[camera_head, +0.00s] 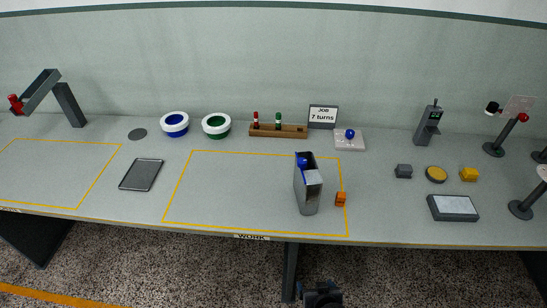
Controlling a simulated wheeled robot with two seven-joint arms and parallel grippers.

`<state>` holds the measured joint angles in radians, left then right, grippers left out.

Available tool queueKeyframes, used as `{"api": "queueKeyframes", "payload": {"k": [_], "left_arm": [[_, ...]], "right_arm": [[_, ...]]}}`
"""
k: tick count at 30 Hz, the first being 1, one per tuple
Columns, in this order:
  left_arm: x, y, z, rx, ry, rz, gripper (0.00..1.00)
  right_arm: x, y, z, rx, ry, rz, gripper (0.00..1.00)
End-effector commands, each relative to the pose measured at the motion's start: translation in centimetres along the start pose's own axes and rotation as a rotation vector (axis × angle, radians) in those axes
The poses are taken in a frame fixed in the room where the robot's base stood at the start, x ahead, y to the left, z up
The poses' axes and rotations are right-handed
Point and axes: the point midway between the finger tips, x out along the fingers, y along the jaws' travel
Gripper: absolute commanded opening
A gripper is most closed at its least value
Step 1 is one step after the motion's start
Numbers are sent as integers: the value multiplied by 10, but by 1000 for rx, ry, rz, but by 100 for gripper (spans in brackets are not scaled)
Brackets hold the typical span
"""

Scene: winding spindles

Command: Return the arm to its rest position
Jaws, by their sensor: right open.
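My right gripper (321,293) shows as a dark shape at the bottom edge of the head view, right of the middle. It is open, in front of the table's front edge and over the floor, apart from everything on the table. No object shows in it. Most of my right arm is out of the picture. My left gripper and arm are not in view. A grey upright winding device (309,193) with a blue part stands inside the right end of the yellow WORK outline. A small orange block (341,199) sits to its right.
The long grey table (230,215) carries a wooden rack (290,133) with red and green spindles, a "7 turns" sign (323,115), blue (175,124) and green (216,125) ringed bowls, and a dark tablet (141,174). Several stands crowd the right end.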

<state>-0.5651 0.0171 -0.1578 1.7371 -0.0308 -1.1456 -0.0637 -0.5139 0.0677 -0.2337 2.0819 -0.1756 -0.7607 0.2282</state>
Motion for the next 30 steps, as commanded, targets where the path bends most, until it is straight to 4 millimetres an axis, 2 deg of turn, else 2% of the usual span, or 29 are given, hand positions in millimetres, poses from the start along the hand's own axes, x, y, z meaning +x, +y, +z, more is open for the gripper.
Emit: {"api": "queueKeyframes", "payload": {"k": [12, 15, 19, 23, 26, 29, 30], "left_arm": [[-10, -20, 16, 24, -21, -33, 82], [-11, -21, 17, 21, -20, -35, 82], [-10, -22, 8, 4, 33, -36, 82], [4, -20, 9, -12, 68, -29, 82], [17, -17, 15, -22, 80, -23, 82], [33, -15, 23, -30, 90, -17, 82], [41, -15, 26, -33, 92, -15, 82]], "right_arm": [[4, 4, -13, 39, -4, -13, 82], [4, 5, -13, 30, -5, -14, 82], [5, 4, -11, -5, -11, -19, 82], [23, 3, 25, -37, -75, -26, 82], [38, 3, 61, -54, -137, -33, 82], [54, 5, 106, -72, -211, -37, 82], [61, 7, 128, -79, -245, -40, 82]]}}
